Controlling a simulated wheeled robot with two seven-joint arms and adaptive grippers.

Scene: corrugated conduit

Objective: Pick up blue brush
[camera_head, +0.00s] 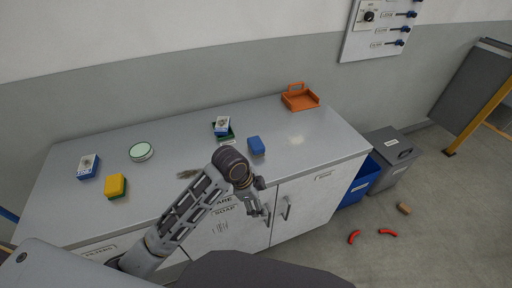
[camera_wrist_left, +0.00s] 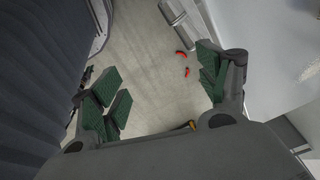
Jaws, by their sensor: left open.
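A small blue block-shaped item (camera_head: 256,145) lies on the grey counter (camera_head: 310,140), right of its middle. It is the plainest blue thing there, but I cannot make out bristles, so I cannot tell if it is the brush. My left gripper (camera_head: 262,206) hangs in front of the counter's front edge, by the cabinet doors, nearer to me than the blue item and apart from it. In the left wrist view its green-padded fingers (camera_wrist_left: 160,90) are spread wide with only floor between them. My right gripper is not in view.
The counter also holds an orange tray (camera_head: 301,103), a blue-white box (camera_head: 222,125) on a green item, a round dish (camera_head: 141,151), a yellow block (camera_head: 115,187) and another blue-white box (camera_head: 88,166). A blue bin (camera_head: 361,181) stands right; red pieces (camera_head: 388,233) lie on the floor.

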